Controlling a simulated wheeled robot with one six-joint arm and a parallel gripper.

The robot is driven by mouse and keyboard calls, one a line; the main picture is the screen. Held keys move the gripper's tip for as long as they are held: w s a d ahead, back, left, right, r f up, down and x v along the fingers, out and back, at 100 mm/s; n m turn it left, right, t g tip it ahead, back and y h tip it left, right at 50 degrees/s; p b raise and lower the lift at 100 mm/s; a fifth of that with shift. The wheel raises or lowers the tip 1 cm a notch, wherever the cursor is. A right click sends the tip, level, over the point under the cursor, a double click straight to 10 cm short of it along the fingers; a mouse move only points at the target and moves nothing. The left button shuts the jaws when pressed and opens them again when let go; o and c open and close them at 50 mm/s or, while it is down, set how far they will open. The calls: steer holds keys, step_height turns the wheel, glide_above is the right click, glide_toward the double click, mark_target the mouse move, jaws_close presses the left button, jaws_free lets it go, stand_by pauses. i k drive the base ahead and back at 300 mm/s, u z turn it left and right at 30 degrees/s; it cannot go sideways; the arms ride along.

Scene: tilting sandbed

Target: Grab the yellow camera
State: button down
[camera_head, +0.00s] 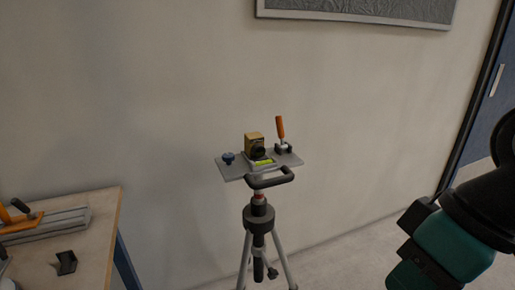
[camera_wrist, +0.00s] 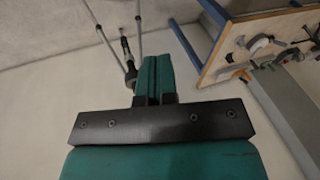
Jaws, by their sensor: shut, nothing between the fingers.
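The yellow camera (camera_head: 254,144) is a small yellow box with a dark round lens. It sits on a grey plate (camera_head: 235,172) on top of a tripod (camera_head: 259,218) in the middle of the head view. The tripod (camera_wrist: 128,58) shows beyond the fingers there; the camera is not visible in that view. My gripper's fingertips are not visible in the head view.
A wooden table (camera_head: 100,222) with a grey rail-like object (camera_head: 62,222) and a small dark part (camera_head: 66,263) stands at the lower left. A wall (camera_head: 130,90) is behind the tripod. A blue door (camera_head: 497,105) is at the right. Floor between tripod and my arm looks clear.

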mark_target(254, 149)
steer(key=z, duration=0.5)
steer(key=i, duration=0.8)
steer(key=u, duration=1.9)
